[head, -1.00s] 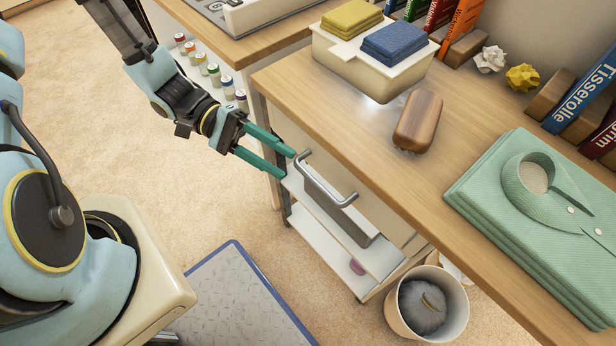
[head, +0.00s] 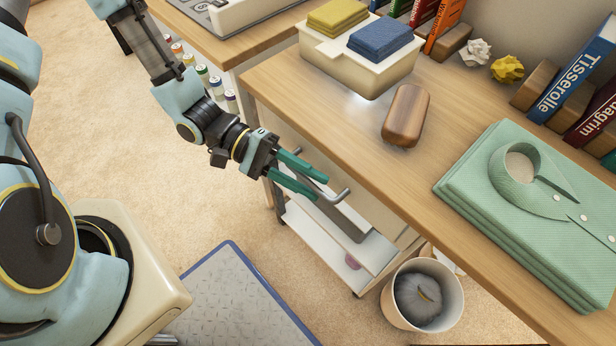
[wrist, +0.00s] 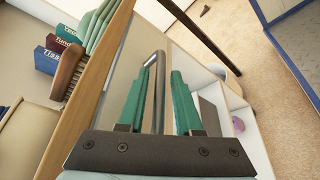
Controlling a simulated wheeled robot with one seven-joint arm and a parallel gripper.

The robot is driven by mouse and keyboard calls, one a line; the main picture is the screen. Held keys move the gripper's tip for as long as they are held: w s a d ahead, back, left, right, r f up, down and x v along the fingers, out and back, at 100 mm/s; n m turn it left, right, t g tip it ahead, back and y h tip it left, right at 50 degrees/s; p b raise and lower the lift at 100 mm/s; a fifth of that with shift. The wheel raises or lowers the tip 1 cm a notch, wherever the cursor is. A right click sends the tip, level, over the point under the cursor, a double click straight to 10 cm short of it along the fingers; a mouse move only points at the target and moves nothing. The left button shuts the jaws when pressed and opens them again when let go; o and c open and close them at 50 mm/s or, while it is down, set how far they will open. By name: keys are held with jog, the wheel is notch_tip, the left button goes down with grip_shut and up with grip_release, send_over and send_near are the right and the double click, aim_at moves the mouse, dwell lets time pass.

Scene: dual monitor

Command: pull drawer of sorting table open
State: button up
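The sorting table (head: 465,140) has a light wooden top, with a pale drawer front (wrist: 125,65) under its edge. A grey metal bar handle (head: 341,196) stands out from that front, and the drawer looks closed. My gripper (head: 320,188), with two green fingers, is at the handle. In the wrist view, the fingers (wrist: 160,72) are apart, one on each side of the handle bar (wrist: 157,85). I see a gap on the right side of the bar; whether the left finger touches it is unclear. The fingers partly hide the handle in the head view.
White lower shelves (head: 325,240) sit below the handle. A bin (head: 450,310) stands on the floor at the right. A grey mat (head: 235,300) lies nearer me.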

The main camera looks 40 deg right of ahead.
grip_shut()
dwell(1.1)
